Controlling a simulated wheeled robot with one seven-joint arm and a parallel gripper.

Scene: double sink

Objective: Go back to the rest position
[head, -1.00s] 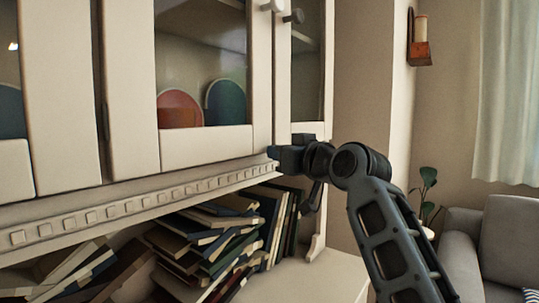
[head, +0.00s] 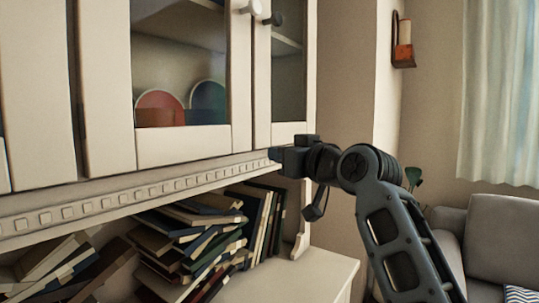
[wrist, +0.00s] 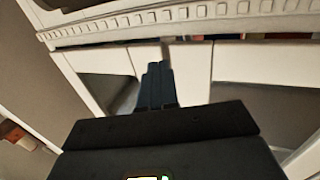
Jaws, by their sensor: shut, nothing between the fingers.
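My gripper (head: 275,154) is at the end of my dark arm, in front of the right part of the cream cabinet (head: 185,147). It is near the level of the cabinet's moulded ledge, below the glass doors. In the wrist view the fingers of my gripper (wrist: 157,80) are together, with nothing between them. They point towards the pale cabinet front. I cannot tell from the pictures how close the fingertips are to the cabinet.
Several books (head: 200,240) lie and lean on the open shelf under the ledge. Plates stand behind the glass door. A grey sofa (head: 500,235) and a wall candle holder (head: 403,45) are to the right. The cabinet's lower top (head: 305,275) is clear at its right end.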

